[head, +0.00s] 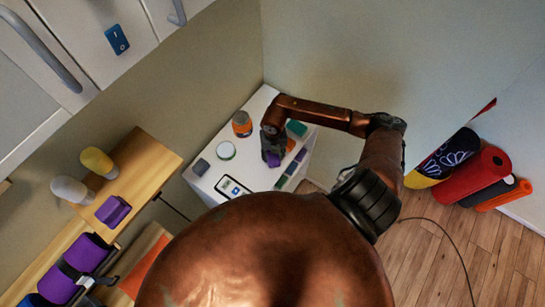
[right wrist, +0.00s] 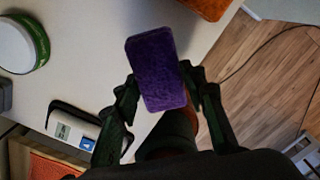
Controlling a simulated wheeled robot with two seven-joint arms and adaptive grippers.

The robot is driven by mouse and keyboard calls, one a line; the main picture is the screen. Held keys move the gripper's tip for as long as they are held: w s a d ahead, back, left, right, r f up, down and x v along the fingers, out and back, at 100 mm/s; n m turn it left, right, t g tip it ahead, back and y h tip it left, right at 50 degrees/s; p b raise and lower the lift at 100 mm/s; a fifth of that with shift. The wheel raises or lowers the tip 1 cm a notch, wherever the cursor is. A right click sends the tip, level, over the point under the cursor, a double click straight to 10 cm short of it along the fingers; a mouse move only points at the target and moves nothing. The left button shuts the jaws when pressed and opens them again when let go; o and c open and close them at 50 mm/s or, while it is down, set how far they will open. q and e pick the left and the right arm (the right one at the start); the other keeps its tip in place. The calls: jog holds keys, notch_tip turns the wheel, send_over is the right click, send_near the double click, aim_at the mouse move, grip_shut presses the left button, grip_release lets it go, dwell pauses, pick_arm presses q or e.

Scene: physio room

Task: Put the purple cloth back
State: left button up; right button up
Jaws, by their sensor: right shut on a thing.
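The purple cloth (right wrist: 155,62) is a small folded, block-like piece between the fingers of my right gripper (right wrist: 163,95) in the right wrist view. The gripper is shut on it. In the head view my right gripper (head: 271,148) is over the white tabletop (head: 255,178), and a bit of the purple cloth (head: 273,160) shows beneath it. The gripper hides most of the cloth there, and I cannot tell whether it touches the top. My left gripper is not in view.
On the white top stand an orange-and-grey jar (head: 241,124), a round green-and-white tub (head: 226,150), a dark grey block (head: 201,167) and a white device (head: 233,188). A purple block (head: 113,211) lies on the wooden shelf. Rolled mats (head: 482,174) lean at the right.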

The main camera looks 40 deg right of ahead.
aim_at(272, 158)
jog(key=shift+w+d+f, duration=0.1)
jog(key=shift+w+f, duration=0.4)
notch_tip(272, 158, down, 2)
jog(key=shift+f+p, duration=0.1)
jog(key=shift+p, duration=0.55)
jog(key=shift+f, duration=0.55)
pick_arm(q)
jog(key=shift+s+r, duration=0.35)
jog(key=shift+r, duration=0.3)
pick_arm(e)
jog(key=o, duration=0.6)
jog(key=shift+f, duration=0.2)
jog(key=o, duration=0.5)
jog(key=shift+r, duration=0.1)
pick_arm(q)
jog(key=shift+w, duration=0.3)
